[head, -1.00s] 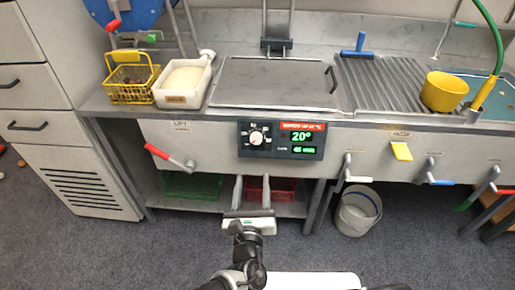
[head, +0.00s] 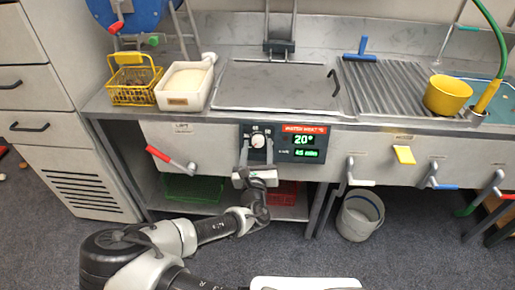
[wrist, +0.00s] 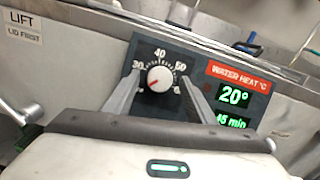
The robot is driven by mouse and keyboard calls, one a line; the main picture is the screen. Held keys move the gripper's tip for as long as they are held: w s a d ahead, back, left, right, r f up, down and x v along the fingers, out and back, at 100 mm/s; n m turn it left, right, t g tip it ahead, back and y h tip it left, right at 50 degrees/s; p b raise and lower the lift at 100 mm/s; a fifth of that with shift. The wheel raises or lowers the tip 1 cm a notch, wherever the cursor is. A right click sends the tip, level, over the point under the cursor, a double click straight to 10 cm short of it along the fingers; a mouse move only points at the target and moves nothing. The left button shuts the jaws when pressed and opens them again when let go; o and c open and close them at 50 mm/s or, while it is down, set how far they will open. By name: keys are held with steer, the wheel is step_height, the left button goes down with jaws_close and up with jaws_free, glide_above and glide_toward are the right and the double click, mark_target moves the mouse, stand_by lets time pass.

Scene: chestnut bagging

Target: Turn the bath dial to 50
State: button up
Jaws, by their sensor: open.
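The bath dial (head: 258,140) is a round white knob with a red pointer on a dark control panel. In the wrist view the dial (wrist: 160,78) has its pointer toward the lower left, below the 30 mark. My gripper (head: 257,146) is open in front of the panel. In the wrist view its fingers (wrist: 160,84) stand on either side of the dial, with gaps to the knob. The green display (wrist: 234,96) reads 20°, with 45 min below it. The right finger covers some of the scale.
A red-handled lever (head: 172,158) sticks out left of the panel. A metal lid (head: 272,84) covers the bath above. A white tub (head: 186,88) and yellow basket (head: 134,82) stand on the counter. A grey bucket (head: 360,216) stands on the floor to the right.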

steer(key=c, duration=1)
steer(key=shift+c, duration=0.2)
steer(key=shift+f+m+b, duration=0.1)
steer(key=shift+m+b, duration=0.2)
